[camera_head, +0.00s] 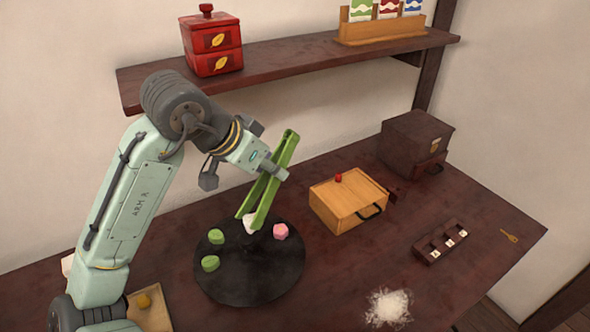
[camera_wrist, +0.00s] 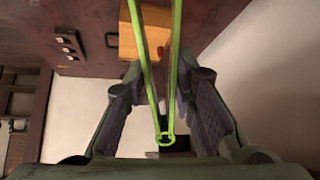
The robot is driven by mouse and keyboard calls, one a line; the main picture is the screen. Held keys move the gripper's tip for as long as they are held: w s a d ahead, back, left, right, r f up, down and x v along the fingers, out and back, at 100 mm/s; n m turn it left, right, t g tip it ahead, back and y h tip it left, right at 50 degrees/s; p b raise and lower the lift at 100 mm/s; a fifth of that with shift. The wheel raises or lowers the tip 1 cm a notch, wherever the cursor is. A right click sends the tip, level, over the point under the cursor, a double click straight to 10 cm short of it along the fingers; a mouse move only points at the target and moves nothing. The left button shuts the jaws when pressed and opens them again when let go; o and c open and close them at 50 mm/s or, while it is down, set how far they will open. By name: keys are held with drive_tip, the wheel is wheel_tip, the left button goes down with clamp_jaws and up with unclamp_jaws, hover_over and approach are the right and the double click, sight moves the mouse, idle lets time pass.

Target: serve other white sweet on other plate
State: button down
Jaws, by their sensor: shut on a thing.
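My gripper (camera_head: 273,170) is shut on green tongs (camera_head: 276,165), which slant down over a dark round tray (camera_head: 262,290). The tongs also show in the wrist view (camera_wrist: 148,75), between my gripper's fingers (camera_wrist: 163,80). A white sweet (camera_head: 249,225) is at the tongs' tips; I cannot tell whether it is pinched or lifted. Two green sweets (camera_head: 215,236) and a pink sweet (camera_head: 280,231) lie on the tray. At lower left a square wooden plate (camera_head: 158,318) holds a yellow sweet (camera_head: 144,300). My arm partly hides a pale thing (camera_head: 68,264) at the left.
A wooden box (camera_head: 345,205) with a red knob stands right of the tray. A shelf (camera_head: 290,57) hangs above, carrying a red box (camera_head: 212,45).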

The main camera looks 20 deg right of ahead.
drive_tip(key=w+a+f+n+p, duration=0.2)
drive_tip(key=w+a, duration=0.4)
drive_tip(key=a, duration=0.2)
drive_tip(key=shift+f+t+y, duration=0.4)
drive_tip(key=shift+s+a, duration=0.1)
drive_tip(key=shift+s, duration=0.05)
